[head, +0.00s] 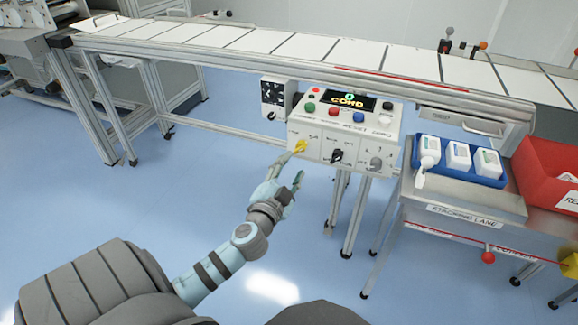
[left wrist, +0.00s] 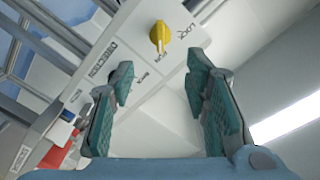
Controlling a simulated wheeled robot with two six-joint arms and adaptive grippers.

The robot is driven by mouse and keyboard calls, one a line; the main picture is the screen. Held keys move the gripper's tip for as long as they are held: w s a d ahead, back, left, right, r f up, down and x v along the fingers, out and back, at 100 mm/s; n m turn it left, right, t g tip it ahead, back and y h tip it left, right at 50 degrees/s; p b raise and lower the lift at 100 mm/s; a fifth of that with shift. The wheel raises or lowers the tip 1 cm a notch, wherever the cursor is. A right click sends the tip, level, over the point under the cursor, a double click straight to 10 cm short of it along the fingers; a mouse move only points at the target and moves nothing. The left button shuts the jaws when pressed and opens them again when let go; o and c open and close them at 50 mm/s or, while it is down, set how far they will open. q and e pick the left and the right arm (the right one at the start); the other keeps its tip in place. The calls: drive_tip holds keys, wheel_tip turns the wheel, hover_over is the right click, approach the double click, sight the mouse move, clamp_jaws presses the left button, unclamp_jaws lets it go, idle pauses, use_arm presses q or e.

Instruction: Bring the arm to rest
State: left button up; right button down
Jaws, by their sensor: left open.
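My left gripper (head: 296,165) reaches in from the lower left in the head view, near the front face of the white control box (head: 318,128). In the left wrist view its two green-padded fingers (left wrist: 165,100) stand apart with nothing between them. A yellow knob (left wrist: 158,36) on the box face lies beyond the fingertips, apart from them. The yellow knob also shows in the head view (head: 300,146), just above the fingers. My right gripper is not in view.
A conveyor (head: 330,50) with white sheets runs across the back. To the right, a blue tray (head: 416,150) holds white bottles beside a red bin (head: 540,165). The box carries a display (head: 348,101), coloured buttons and a black knob (head: 337,156). Blue floor is clear at left.

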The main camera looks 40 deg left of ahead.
use_arm(q)
drive_tip(key=shift+v, duration=1.05)
